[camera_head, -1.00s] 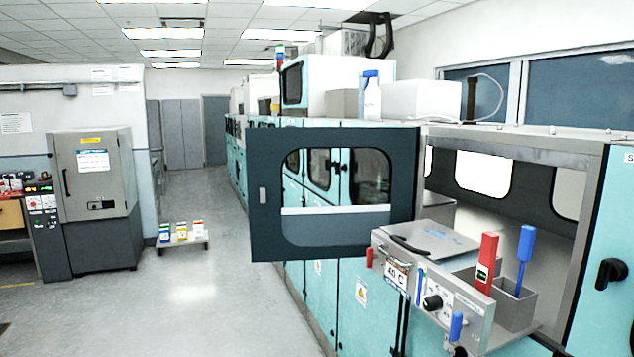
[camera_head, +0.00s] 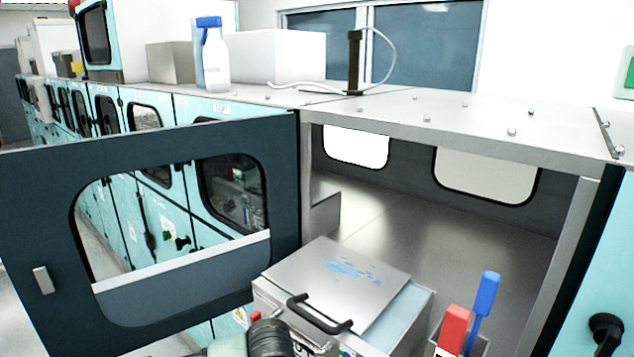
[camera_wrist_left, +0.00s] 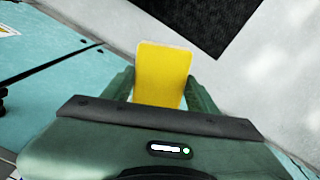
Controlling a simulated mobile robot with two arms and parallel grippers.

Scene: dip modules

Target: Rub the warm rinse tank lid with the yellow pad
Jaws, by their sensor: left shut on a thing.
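The yellow pad (camera_wrist_left: 160,72) is between the two green fingers of my left gripper (camera_wrist_left: 160,90) in the left wrist view. The gripper is shut on it, and the pad sticks out past the fingertips. The tank lid (camera_head: 310,265) is a flat metal plate with blue smears (camera_head: 350,270) and a black handle (camera_head: 318,315) at its front edge. It lies on the tank in the open cabinet. Part of my left arm shows at the bottom of the head view, but its gripper and the pad are out of that view. My right gripper is not in view.
An open dark cabinet door (camera_head: 150,300) with a window stands left of the tank. A red handle (camera_head: 453,328) and a blue handle (camera_head: 487,290) stand upright to the right of the lid. A white bottle with a blue cap (camera_head: 215,60) is on the cabinet top (camera_head: 440,118).

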